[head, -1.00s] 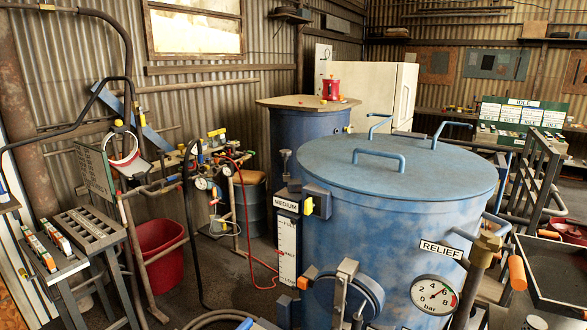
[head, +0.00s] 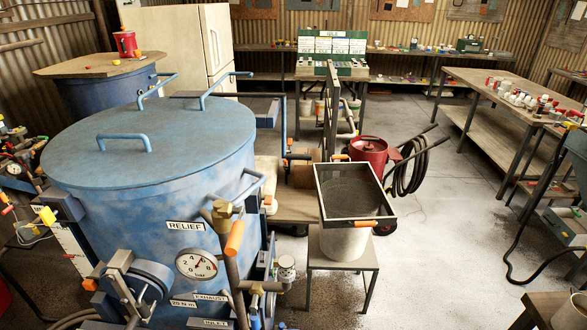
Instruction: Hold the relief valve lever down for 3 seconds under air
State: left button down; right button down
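The blue blast pot (head: 150,190) fills the left of the head view, with its round lid (head: 120,145) on top. A RELIEF label (head: 185,226) is on its side. The brass relief valve (head: 222,209) stands on a pipe to the right of the label. A lever with an orange grip (head: 235,238) slants down from the valve. A round pressure gauge (head: 197,265) sits just below the label; its needle is too small to read surely. Neither of my grippers is in view, and nothing touches the lever.
A black-framed sieve tray (head: 355,193) rests over a white bucket (head: 343,241) on a small stool right of the pot. A red vessel (head: 368,155) and a coiled hose stand behind. A long workbench (head: 505,95) is at right. Open concrete floor (head: 440,220) lies between.

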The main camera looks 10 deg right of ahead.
aim_at(231, 248)
jog(key=i+j+z, duration=0.2)
jog(key=j, duration=0.35)
jog(key=j+z, duration=0.2)
jog(key=j, duration=0.3)
jog(key=j+z, duration=0.15)
jog(key=j, duration=0.4)
jog(key=i, duration=0.05)
